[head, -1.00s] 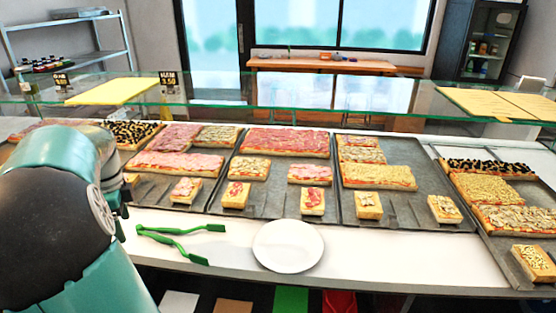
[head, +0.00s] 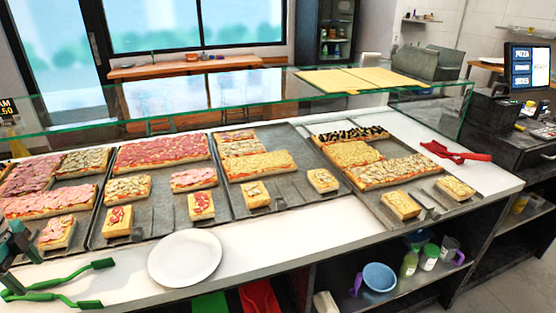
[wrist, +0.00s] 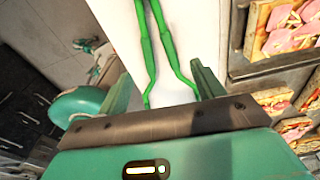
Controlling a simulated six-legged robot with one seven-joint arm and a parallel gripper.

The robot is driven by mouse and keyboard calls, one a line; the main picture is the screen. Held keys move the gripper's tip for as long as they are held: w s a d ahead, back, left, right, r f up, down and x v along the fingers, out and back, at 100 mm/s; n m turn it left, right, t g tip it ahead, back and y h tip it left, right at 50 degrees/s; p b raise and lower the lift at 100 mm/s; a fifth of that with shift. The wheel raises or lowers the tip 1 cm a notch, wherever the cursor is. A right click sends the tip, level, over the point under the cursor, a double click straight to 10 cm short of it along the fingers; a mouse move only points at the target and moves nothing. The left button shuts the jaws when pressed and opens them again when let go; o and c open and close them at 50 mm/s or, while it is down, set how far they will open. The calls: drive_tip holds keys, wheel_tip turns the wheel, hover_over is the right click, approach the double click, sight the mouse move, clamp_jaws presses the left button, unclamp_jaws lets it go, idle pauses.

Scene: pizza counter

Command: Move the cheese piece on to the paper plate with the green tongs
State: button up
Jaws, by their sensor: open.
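The green tongs (head: 50,296) lie on the white counter at lower left in the head view. In the wrist view the tongs (wrist: 149,50) pass between the fingers of my gripper (wrist: 160,85), which is open and not closed on them. Only a bit of my arm shows at the head view's left edge. The white paper plate (head: 185,258) lies empty on the counter, right of the tongs. Small square pieces sit along the tray fronts; pale yellow-topped ones, likely cheese, are on the right tray (head: 374,198), one left (head: 401,205) and one right (head: 455,188).
Dark trays of large pizza slabs (head: 165,151) fill the counter behind the plate. A glass shelf (head: 240,92) runs above them. Red tongs (head: 455,152) lie at the counter's right end. Counter around the plate is clear.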

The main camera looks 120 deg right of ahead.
sight(40, 285)
drive_tip(key=shift+s+a+f, duration=0.1)
drive_tip(key=shift+s+f, duration=0.05)
drive_tip(key=shift+f, duration=1.4)
drive_tip(key=shift+s+f, duration=0.15)
drive_tip(key=shift+f, duration=1.35)
drive_tip(key=c, duration=0.7)
drive_tip(key=shift+r, duration=0.1)
wheel_tip(40, 285, up, 12)
drive_tip(key=shift+f, duration=0.1)
